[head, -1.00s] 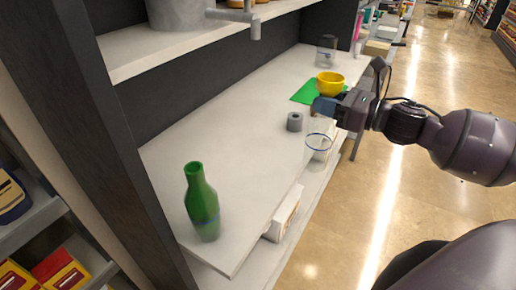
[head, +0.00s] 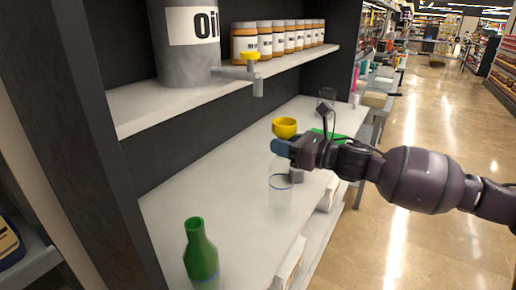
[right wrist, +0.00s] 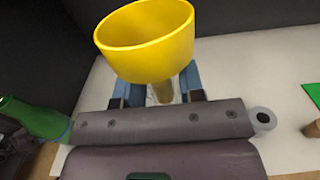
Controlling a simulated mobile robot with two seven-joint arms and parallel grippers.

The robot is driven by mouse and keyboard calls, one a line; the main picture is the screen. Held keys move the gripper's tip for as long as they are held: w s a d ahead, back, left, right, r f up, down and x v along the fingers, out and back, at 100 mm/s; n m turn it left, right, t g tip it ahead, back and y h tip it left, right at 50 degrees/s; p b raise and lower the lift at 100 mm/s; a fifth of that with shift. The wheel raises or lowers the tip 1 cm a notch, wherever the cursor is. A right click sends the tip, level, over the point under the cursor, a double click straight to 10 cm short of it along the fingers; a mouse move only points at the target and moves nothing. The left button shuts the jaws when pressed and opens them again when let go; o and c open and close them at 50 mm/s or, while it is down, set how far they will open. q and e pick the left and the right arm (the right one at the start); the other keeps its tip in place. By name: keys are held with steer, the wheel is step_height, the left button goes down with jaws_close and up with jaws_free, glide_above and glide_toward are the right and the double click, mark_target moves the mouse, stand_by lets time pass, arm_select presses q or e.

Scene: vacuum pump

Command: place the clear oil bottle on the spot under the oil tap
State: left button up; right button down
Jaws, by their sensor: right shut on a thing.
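The clear oil bottle (head: 281,195), with a blue ring around it, hangs upright from my right gripper (head: 283,147). The gripper is shut on its upper part; blue fingers flank the clear neck (right wrist: 163,93) in the right wrist view. A yellow funnel (head: 285,127) sits on top of the bottle; it also shows in the right wrist view (right wrist: 145,45). The oil tap (head: 257,78) points down from the grey oil tank (head: 185,65) on the upper shelf, left of and above the gripper. The bottle appears over the lower shelf; its exact height is unclear. My left gripper is not in view.
A green bottle (head: 201,255) stands near the lower shelf's (head: 200,205) front end. Several jars (head: 270,42) line the upper shelf (head: 140,105). The lower shelf below the tap looks clear.

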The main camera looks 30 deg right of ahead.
steer(key=w+a+f, duration=0.3)
steer(key=w, duration=0.3)
steer(key=shift+a+f+p, duration=0.2)
steer(key=shift+a+p, duration=0.15)
steer(key=shift+p, duration=0.05)
steer(key=shift+w+f, duration=0.1)
steer(key=shift+f, duration=0.05)
steer(key=c, duration=0.7)
jaws_free()
steer(key=shift+c, duration=0.2)
steer(key=b+v, duration=0.1)
steer(key=v, duration=1.1)
